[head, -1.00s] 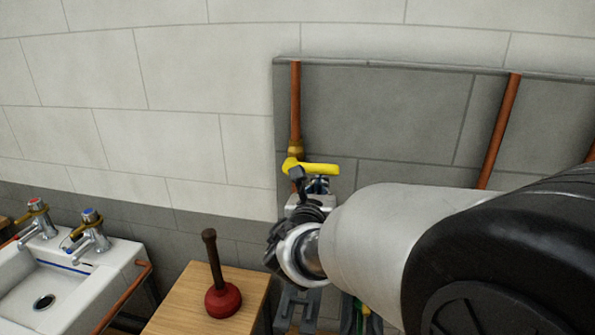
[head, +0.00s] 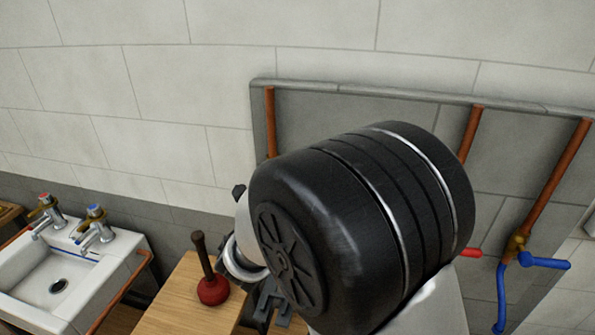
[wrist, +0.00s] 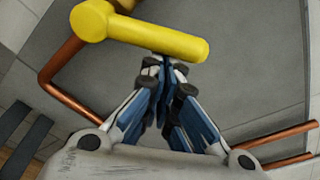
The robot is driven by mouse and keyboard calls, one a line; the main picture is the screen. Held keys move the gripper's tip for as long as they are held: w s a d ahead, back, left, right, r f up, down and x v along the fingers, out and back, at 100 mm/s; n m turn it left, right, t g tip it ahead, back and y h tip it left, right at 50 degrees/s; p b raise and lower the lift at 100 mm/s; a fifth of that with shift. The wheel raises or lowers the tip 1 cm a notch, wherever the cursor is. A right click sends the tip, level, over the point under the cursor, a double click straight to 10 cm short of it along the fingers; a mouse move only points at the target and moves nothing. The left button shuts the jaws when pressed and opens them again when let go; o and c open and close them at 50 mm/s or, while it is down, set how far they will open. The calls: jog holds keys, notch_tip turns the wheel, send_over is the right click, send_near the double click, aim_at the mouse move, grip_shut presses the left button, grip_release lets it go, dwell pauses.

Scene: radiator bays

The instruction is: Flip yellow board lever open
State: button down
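The yellow lever (wrist: 155,38) crosses the upper part of the wrist view, running from a round yellow hub at upper left down to the right. My gripper (wrist: 166,72) has its blue and grey fingers drawn together, with the tips right at the lever's lower edge. The lever overlaps the tips, so I cannot tell whether they touch. Nothing shows between the fingers. In the head view my black arm joint hides both the yellow lever and the gripper.
A copper pipe (head: 269,120) runs down the grey wall panel (head: 340,110). A red lever (head: 470,253) and a blue lever (head: 545,262) stand to the right. A plunger (head: 212,290) stands on a wooden top (head: 180,305), beside a white sink (head: 85,285) at left.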

jog(key=w+a+r+n+h+p, duration=0.1)
jog(key=a+r+n+p, duration=0.3)
jog(key=n+p, duration=0.4)
jog(key=r+p, duration=0.1)
jog(key=p, duration=0.3)
jog(key=shift+w+r+t+p, duration=0.15)
jog(key=shift+t+p, duration=0.15)
jog(key=shift+p, duration=0.1)
jog(key=shift+a, duration=0.15)
